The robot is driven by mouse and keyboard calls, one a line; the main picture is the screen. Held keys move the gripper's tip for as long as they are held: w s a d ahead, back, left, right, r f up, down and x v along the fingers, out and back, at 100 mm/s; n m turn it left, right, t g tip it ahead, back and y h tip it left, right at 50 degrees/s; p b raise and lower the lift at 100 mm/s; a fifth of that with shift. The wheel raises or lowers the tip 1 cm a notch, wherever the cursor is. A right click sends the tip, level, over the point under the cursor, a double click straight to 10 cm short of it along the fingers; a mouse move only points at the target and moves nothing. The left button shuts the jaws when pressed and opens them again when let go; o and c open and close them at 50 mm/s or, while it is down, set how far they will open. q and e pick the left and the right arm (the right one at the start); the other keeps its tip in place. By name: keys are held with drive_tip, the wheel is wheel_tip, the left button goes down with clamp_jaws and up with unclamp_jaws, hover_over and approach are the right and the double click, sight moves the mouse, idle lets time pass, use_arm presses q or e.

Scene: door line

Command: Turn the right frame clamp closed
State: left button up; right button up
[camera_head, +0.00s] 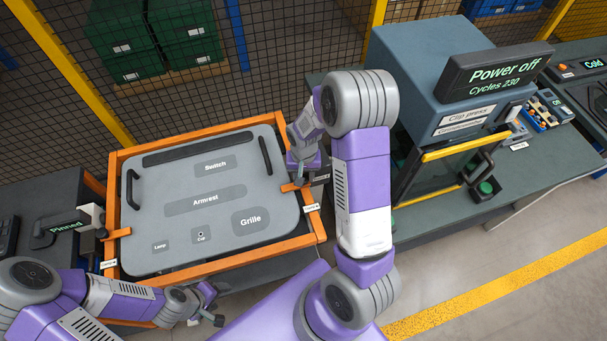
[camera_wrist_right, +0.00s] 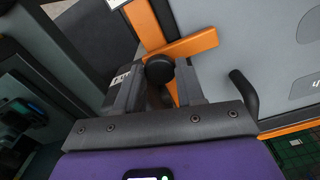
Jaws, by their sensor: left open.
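The right frame clamp (camera_head: 295,187) is an orange bar at the right side of the orange door frame, lying across towards the grey panel (camera_head: 222,256). In the right wrist view the clamp (camera_wrist_right: 200,43) crosses the frame's side and reaches over the panel edge, with a black knob (camera_wrist_right: 159,70) on it. My right gripper (camera_head: 303,168) points down at the clamp. In the wrist view its fingers (camera_wrist_right: 158,88) stand close on both sides of the knob; the exact contact is partly hidden. My left gripper (camera_head: 208,306) is open and empty near the frame's front edge.
The left frame clamp (camera_head: 117,233) lies at the frame's left side, by a display reading "Pinned" (camera_head: 66,228). The panel has two dark handles. A clip press (camera_head: 445,85) reading "Power off" stands on the right bench. A mesh fence runs behind.

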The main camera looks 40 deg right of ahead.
drive_tip(key=o, duration=0.4)
wheel_tip(320, 180, up, 8)
drive_tip(key=shift+f, duration=0.15)
idle(0.7)
